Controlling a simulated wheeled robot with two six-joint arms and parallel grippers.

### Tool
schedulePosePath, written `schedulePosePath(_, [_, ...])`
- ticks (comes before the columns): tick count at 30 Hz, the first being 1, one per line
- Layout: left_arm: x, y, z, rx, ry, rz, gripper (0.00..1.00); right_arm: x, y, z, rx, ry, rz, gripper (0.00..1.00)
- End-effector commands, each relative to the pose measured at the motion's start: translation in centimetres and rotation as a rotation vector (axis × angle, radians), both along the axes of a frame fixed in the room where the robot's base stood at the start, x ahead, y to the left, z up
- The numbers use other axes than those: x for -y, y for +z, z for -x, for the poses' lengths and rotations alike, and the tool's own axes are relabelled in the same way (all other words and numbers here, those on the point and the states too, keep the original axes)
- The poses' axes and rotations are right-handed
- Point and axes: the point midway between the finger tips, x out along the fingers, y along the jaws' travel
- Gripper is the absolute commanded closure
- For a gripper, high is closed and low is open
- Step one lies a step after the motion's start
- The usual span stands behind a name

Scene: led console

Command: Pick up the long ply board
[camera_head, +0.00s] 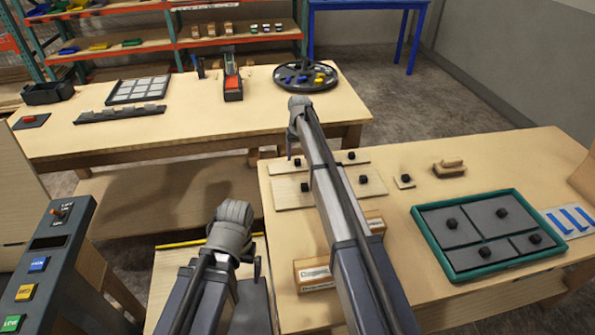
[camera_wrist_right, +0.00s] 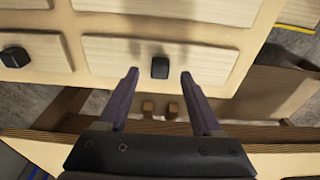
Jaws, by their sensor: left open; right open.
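Pale ply boards with black knobs lie at the left of the right-hand table. A narrow board (camera_head: 337,157) lies along the back edge and a wider one (camera_head: 291,201) lies in front; my right arm hides parts of both. I cannot tell for sure which is the long ply board. My right gripper (camera_head: 293,157) is open over the table's back left corner. In the right wrist view its fingers (camera_wrist_right: 160,76) point towards a black knob (camera_wrist_right: 160,67) on a ply board (camera_wrist_right: 110,55), the knob showing between the tips. I see no contact. My left gripper (camera_head: 258,268) is low at centre, open.
A green-rimmed tray (camera_head: 424,234) with grey knobbed plates sits right of my right arm. A small knobbed piece (camera_head: 404,184) and a wooden block (camera_head: 449,168) lie behind it. Small boxes (camera_head: 315,275) stand near my right arm. A gap separates this table from the far workbench (camera_head: 190,113).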

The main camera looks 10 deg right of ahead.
Motion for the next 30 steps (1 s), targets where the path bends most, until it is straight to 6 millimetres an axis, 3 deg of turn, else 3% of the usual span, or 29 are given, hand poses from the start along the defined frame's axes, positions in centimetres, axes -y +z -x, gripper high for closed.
schedulePosePath(1, [0.00,-1.38,0.00,0.000,0.000,0.000,0.00,-0.01,-1.37,-0.14,0.000,0.000,0.000,0.34])
schedulePosePath(4, [0.00,-2.19,0.00,0.000,0.000,0.000,0.00,0.00,-2.19,-0.22,0.000,0.000,0.000,0.34])
schedulePosePath(13, [0.00,-2.12,0.00,0.000,0.000,0.000,0.00,0.00,-2.13,-0.24,0.000,0.000,0.000,0.35])
schedulePosePath(30, [0.00,-2.13,0.00,0.000,0.000,0.000,0.00,0.00,-2.13,-0.24,0.000,0.000,0.000,0.99])
